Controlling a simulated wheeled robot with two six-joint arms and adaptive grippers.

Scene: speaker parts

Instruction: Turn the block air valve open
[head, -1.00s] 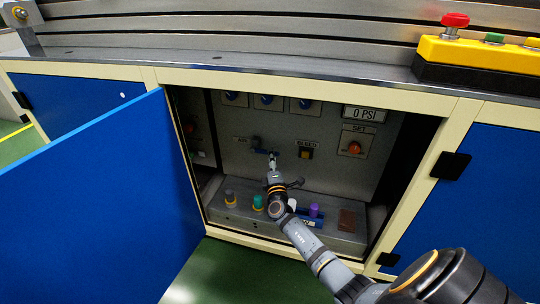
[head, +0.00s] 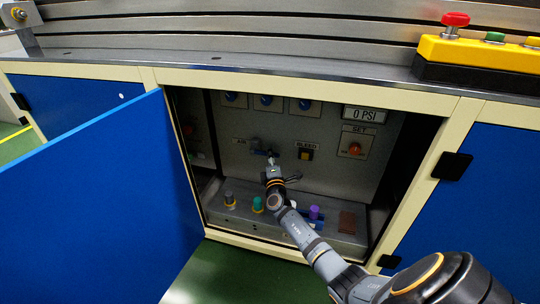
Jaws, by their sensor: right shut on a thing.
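The air valve (head: 255,144) is a small grey fitting under the AIR label on the back panel inside the open cabinet. A dark bluish handle shows at its lower right. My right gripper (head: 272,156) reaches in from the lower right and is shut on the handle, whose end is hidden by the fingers. The handle's exact angle is too small to tell. The readout (head: 365,113) shows 0 PSI. My left gripper is not in view.
The blue cabinet door (head: 110,200) stands open at the left. Several coloured parts, including a purple one (head: 314,212), stand on the ledge below. The cabinet frame borders the opening.

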